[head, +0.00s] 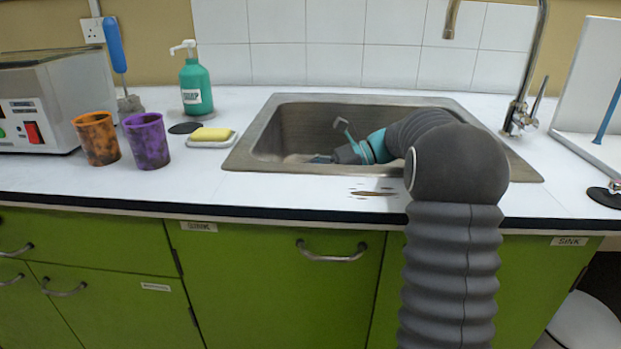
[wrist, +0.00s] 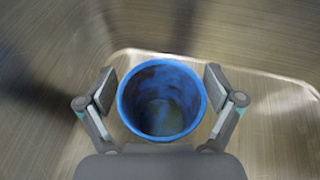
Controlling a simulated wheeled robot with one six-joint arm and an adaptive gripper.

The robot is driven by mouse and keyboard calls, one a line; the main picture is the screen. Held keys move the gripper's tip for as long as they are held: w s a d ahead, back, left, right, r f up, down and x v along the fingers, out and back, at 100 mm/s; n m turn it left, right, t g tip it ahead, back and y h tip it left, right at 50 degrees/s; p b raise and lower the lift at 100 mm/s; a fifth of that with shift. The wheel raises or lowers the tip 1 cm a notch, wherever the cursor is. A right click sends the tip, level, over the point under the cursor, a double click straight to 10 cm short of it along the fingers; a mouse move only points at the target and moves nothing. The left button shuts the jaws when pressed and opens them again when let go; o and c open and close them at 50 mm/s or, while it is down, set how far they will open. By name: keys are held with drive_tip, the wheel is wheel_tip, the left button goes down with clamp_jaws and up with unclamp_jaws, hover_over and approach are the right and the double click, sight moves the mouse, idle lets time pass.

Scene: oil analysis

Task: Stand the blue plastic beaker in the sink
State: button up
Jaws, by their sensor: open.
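The blue plastic beaker (wrist: 161,100) shows in the wrist view with its round mouth facing the camera and dark stains inside. It is inside the metal sink (wrist: 265,120), and appears upright. My gripper (wrist: 160,88) is open, with one finger on each side of the beaker and a small gap at both sides. In the head view my gripper (head: 335,150) reaches down into the sink (head: 300,120).
An orange beaker (head: 97,138) and a purple beaker (head: 147,140) stand on the counter left of the sink. A yellow sponge (head: 210,134) on a dish and a green soap bottle (head: 195,85) are beside it. The tap (head: 525,70) rises at the sink's right.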

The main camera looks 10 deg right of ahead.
drive_tip(key=v, duration=1.2)
drive_tip(key=shift+r, duration=0.1)
